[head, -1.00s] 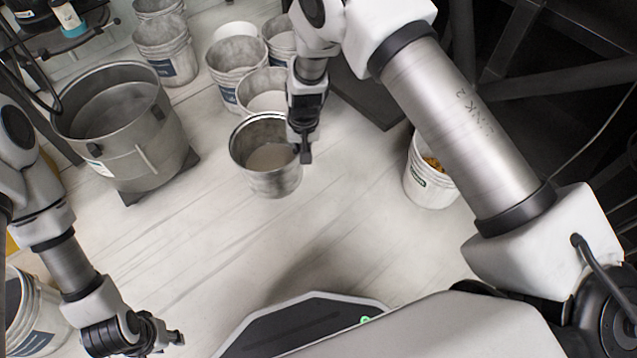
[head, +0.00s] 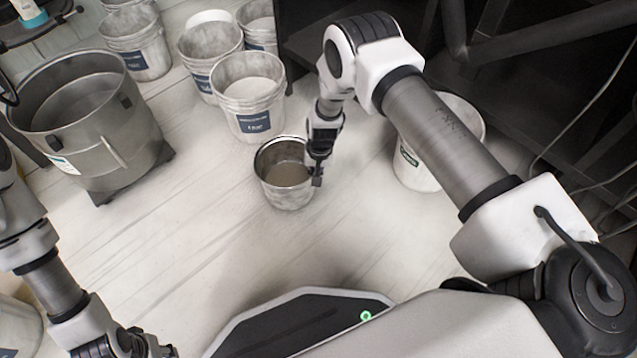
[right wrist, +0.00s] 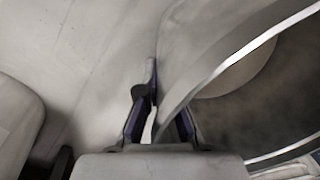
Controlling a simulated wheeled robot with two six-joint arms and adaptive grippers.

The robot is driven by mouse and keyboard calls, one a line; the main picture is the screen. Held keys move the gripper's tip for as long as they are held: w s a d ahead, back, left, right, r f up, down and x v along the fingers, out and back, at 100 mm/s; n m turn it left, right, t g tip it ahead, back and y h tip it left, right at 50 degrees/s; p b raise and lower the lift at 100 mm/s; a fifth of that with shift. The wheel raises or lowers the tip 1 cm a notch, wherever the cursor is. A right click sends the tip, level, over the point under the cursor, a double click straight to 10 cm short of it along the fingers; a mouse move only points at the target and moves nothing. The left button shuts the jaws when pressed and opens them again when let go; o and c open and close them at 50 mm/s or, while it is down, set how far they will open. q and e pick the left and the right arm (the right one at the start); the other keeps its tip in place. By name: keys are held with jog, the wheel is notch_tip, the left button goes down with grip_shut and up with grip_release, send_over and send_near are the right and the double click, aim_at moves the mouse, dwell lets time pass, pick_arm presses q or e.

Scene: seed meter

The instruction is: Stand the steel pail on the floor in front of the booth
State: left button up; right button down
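The steel pail (head: 287,194) is upright in the middle of the head view, with a greyish-brown content inside. My right gripper (head: 316,181) is at its right rim. In the right wrist view, the fingers (right wrist: 160,110) sit on either side of the pail's wall (right wrist: 185,70), shut on it. The pail is over or on the pale floor; I cannot tell whether its base touches. My left gripper (head: 152,346) is at the bottom left edge, partly cut off and away from the pail.
A large steel tub (head: 98,148) stands at the left. White buckets (head: 250,110) stand behind the pail, one close to it. Another white bucket (head: 415,172) is to the right, partly behind my right arm. Dark framework fills the right back. Floor left of and in front of the pail is clear.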

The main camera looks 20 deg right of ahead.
jog(key=f+b, duration=0.1)
jog(key=d+f+b, duration=0.1)
jog(key=f+b, duration=0.1)
jog(key=f, duration=0.1)
jog(key=shift+w+d+b, duration=0.35)
jog(key=shift+d+b, duration=0.05)
jog(key=shift+r, duration=0.25)
jog(key=shift+f, duration=0.15)
jog(key=c, duration=1.3)
grip_release()
